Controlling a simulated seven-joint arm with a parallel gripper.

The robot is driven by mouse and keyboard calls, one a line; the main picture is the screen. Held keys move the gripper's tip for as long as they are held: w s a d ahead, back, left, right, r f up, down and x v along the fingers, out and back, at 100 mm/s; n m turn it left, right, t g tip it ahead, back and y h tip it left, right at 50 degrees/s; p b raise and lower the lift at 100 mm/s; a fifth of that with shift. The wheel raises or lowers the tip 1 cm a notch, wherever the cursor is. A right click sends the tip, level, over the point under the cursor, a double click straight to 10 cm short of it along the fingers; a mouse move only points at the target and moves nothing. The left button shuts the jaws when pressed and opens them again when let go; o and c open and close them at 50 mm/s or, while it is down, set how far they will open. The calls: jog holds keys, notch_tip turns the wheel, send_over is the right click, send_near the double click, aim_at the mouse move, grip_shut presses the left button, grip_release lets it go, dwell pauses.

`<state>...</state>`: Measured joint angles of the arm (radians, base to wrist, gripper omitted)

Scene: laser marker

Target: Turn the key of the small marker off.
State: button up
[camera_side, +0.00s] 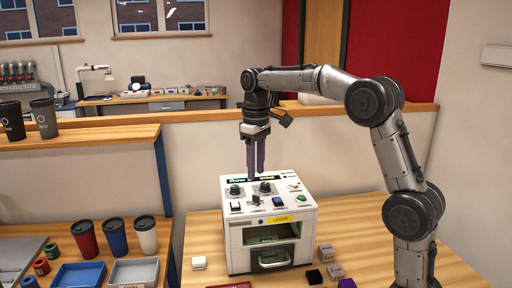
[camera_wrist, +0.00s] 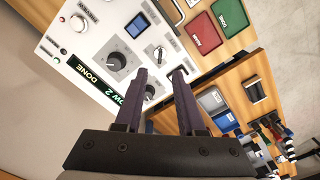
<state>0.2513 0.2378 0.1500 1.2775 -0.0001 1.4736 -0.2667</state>
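The small marker is a white box (camera_side: 236,246) with a yellow label and an open front bay, on the wooden table. Its sloped top panel also shows in the wrist view (camera_wrist: 92,28). A small key switch (camera_wrist: 158,56) sits on the panel between the blue button (camera_wrist: 137,26) and a dark rocker. It also shows as a small dark knob in the side view (camera_side: 256,200). My gripper (camera_wrist: 160,74) is open and empty, its dark fingers apart. In the side view my gripper (camera_side: 257,176) points down above the back of the panel, apart from the key.
Two round knobs (camera_wrist: 117,61) and a lit display (camera_wrist: 92,80) are beside the key. Small blocks (camera_side: 325,253) lie right of the marker. Cups (camera_side: 115,236) and trays (camera_side: 78,276) stand on the left bench.

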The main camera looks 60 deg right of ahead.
notch_tip(320, 180, up, 6)
jog(key=shift+r, duration=0.2)
dwell(0.4)
jog(key=s+a+r+t, duration=0.1)
jog(key=s+a+r, duration=0.15)
jog(key=s, duration=0.25)
jog(key=s+a+r+n+t, duration=0.1)
jog(key=s+a, duration=0.2)
jog(key=s, duration=0.1)
jog(key=s+a+r+t, duration=0.1)
jog(key=s+a, duration=0.1)
jog(key=s, duration=0.3)
jog(key=s+a+f+t, duration=0.1)
jog(key=s+f, duration=0.4)
jog(key=f, duration=0.3)
jog(key=s+a+f+m+t, duration=0.1)
jog(key=s+a+f, duration=0.1)
jog(key=s+f, duration=0.4)
jog(key=shift+s+a+f+t, duration=0.15)
jog(key=shift+s+f+t, duration=0.15)
jog(key=shift+f, duration=0.65)
